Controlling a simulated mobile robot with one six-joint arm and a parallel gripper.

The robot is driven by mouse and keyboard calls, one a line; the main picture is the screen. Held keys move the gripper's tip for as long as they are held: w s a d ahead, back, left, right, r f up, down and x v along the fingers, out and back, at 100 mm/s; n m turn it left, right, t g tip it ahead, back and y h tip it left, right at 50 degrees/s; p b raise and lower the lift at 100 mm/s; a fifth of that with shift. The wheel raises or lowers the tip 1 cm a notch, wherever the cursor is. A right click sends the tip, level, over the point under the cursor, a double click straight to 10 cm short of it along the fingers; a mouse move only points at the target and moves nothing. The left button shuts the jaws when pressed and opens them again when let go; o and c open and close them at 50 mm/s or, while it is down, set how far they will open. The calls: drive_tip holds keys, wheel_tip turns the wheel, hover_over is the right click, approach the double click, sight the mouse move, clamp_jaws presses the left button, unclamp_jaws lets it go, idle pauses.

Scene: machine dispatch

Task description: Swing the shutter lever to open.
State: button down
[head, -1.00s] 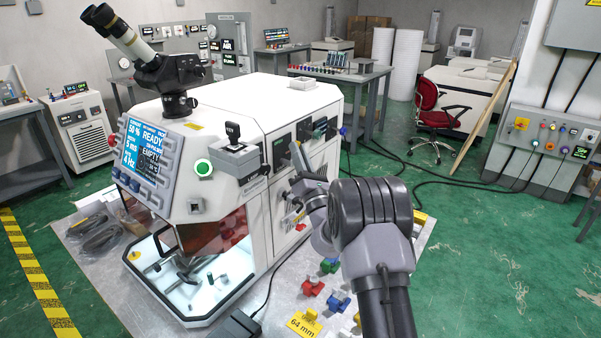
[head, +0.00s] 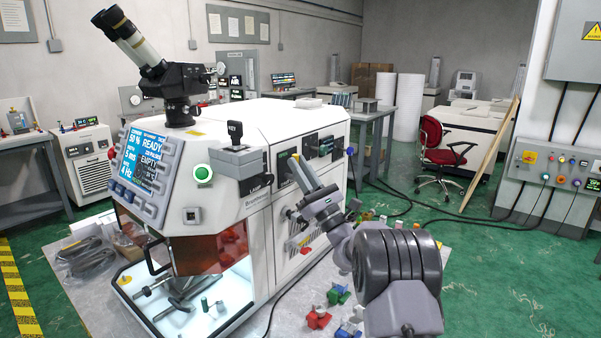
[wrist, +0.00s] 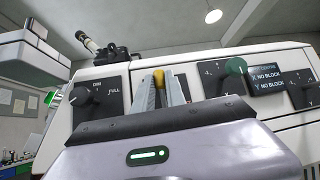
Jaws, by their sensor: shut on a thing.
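The shutter lever (wrist: 159,78) shows as a yellow tip between the two fingers of my gripper (wrist: 160,88) in the wrist view. The fingers are shut on it, in front of a dark panel on the white machine.
A black DIM–FULL knob (wrist: 95,96) is left of my gripper. The white machine (head: 235,215) stands on a grey surface with several coloured blocks (head: 338,294).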

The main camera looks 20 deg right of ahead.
idle(0.3)
drive_tip(key=c, duration=1.4)
unclamp_jaws()
drive_tip(key=shift+o, duration=0.2)
drive_tip(key=shift+s, duration=0.1)
drive_tip(key=b+v, duration=0.2)
drive_tip(key=v, duration=1.5)
drive_tip(key=shift+s+f, duration=0.1)
